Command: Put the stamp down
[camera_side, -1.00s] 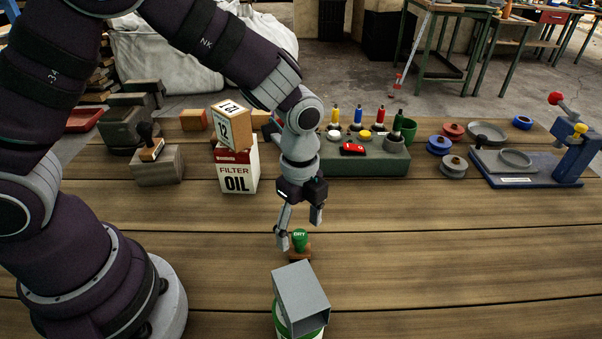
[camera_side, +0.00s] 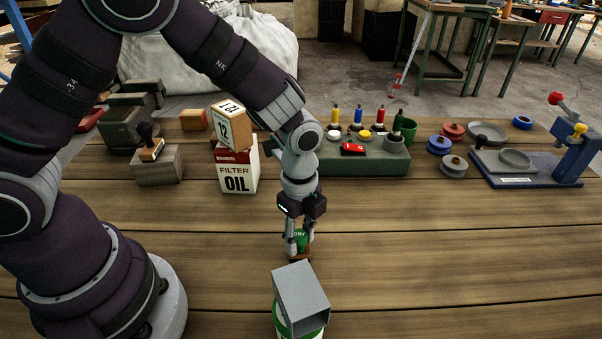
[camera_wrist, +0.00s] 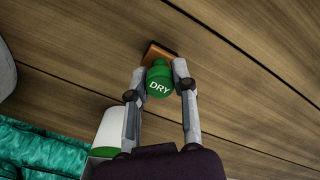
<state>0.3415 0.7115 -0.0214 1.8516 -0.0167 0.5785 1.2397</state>
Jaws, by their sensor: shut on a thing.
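The stamp has a green handle marked "DRY" and a brown base, and it shows in the side view (camera_side: 301,237) partly hidden by my fingers. In the wrist view the green handle (camera_wrist: 159,84) sits between my two fingers, with the brown base beyond it. My gripper (camera_side: 300,247) is shut on the stamp's handle, one finger on each side. The wrist view also shows my gripper (camera_wrist: 158,72). The stamp looks upright at the tabletop; I cannot tell whether its base touches the wood.
A grey box (camera_side: 300,292) rests tilted on a green and white can (camera_side: 281,322) just in front of the stamp. Behind stand an oil filter box (camera_side: 237,172), a green-grey rack (camera_side: 365,163) and a blue press (camera_side: 566,160). The planks to the right are clear.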

